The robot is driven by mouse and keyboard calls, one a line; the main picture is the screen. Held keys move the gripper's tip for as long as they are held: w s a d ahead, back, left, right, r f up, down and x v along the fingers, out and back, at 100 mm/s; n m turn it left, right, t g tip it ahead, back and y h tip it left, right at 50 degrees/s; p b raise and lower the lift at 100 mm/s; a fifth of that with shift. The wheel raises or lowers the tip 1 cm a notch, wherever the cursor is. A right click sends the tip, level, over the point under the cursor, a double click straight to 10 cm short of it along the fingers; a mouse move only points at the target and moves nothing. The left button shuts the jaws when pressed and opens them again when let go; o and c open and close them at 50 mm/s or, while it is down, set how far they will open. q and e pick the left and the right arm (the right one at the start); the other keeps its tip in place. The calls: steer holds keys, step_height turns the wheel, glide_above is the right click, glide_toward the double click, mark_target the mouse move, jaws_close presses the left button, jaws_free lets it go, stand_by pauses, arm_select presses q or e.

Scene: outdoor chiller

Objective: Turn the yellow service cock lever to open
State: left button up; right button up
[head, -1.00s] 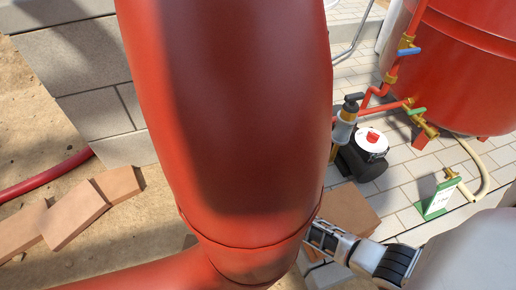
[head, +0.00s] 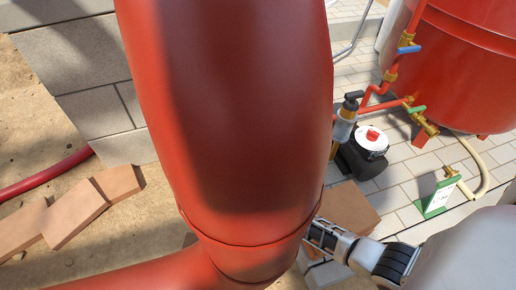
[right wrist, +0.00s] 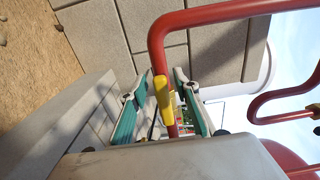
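The yellow lever (right wrist: 164,98) shows in the right wrist view on a red pipe (right wrist: 158,50). It lies between the two teal-padded fingers of my right gripper (right wrist: 165,76). In the head view the lever is not visible, and the front of my right gripper is hidden behind the large red pipe (head: 240,120). My left gripper is not in view.
The large red pipe fills the middle of the head view. A red tank (head: 465,70) with blue and green valve handles, a black pump (head: 362,158) and a green-framed sign (head: 437,198) stand at right. Bricks (head: 75,218) lie at left near a block wall (head: 75,65).

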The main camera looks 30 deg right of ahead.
steer(key=v, duration=0.7)
steer(key=shift+s, duration=0.25)
steer(key=shift+a, duration=0.1)
